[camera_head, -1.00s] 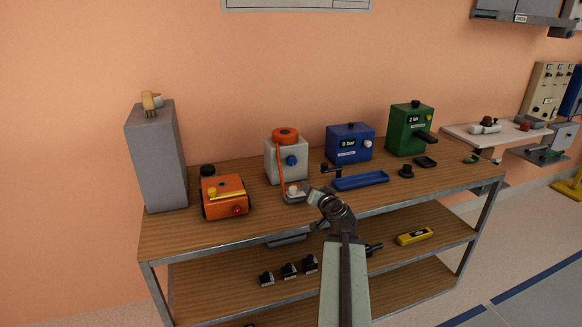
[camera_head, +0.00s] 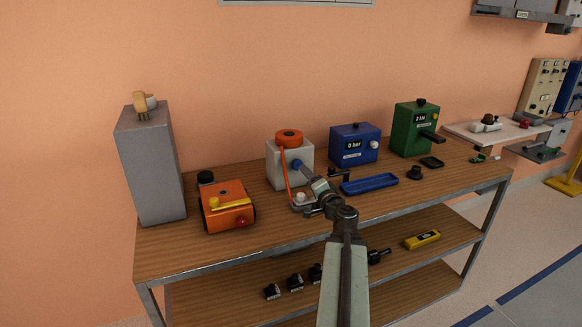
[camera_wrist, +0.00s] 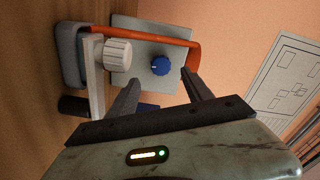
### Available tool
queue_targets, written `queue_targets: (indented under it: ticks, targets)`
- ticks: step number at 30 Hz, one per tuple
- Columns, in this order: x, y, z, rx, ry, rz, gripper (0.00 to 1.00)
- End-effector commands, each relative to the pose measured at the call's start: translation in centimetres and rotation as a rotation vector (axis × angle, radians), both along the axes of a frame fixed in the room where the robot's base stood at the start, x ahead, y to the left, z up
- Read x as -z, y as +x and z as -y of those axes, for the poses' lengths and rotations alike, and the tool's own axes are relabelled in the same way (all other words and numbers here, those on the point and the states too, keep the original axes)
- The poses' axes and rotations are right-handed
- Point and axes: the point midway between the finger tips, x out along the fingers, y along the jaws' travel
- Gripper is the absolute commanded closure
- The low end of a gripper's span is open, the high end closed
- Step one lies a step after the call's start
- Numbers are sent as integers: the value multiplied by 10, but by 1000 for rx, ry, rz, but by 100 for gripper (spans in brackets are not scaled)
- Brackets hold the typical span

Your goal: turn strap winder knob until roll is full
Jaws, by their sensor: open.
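The strap winder is a pale grey box (camera_head: 277,172) with an orange roll (camera_head: 289,138) on top and an orange strap (camera_head: 286,172) running down its front. Its blue knob (camera_head: 297,165) is on the front face, and the gripper partly covers it in the head view. The wrist view shows the blue knob (camera_wrist: 161,65) on the grey plate, just beyond the jaws. My gripper (camera_wrist: 158,84) is open, with one finger on each side below the knob and nothing between them. A white ribbed knob (camera_wrist: 117,54) sits to the left on a bracket.
An orange device (camera_head: 228,213) and a tall grey box (camera_head: 150,175) stand to the left. A blue box (camera_head: 350,150), a blue tray (camera_head: 368,184) and a green box (camera_head: 405,135) stand to the right. Bare bench (camera_head: 190,258) lies in front.

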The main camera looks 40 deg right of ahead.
Motion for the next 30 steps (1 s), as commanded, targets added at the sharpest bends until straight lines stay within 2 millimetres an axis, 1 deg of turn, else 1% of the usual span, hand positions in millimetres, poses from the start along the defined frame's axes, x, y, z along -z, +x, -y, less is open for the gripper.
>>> queue_targets:
  ticks: [4, 8, 11, 15, 19, 22, 28, 29, 30]
  targets:
    - [0, 1, 1, 0, 2, 2, 41]
    - [0, 9, 5, 0, 1, 2, 41]
    - [0, 22, 10, -1, 1, 1, 41]
    - [0, 48, 21, -1, 1, 1, 41]
    - [0, 68, 28, -3, 1, 1, 41]
    - [0, 73, 30, -1, 1, 1, 41]
    - [0, 73, 29, -1, 1, 1, 41]
    - [0, 73, 29, -1, 1, 1, 50]
    - [0, 73, 29, -1, 1, 1, 61]
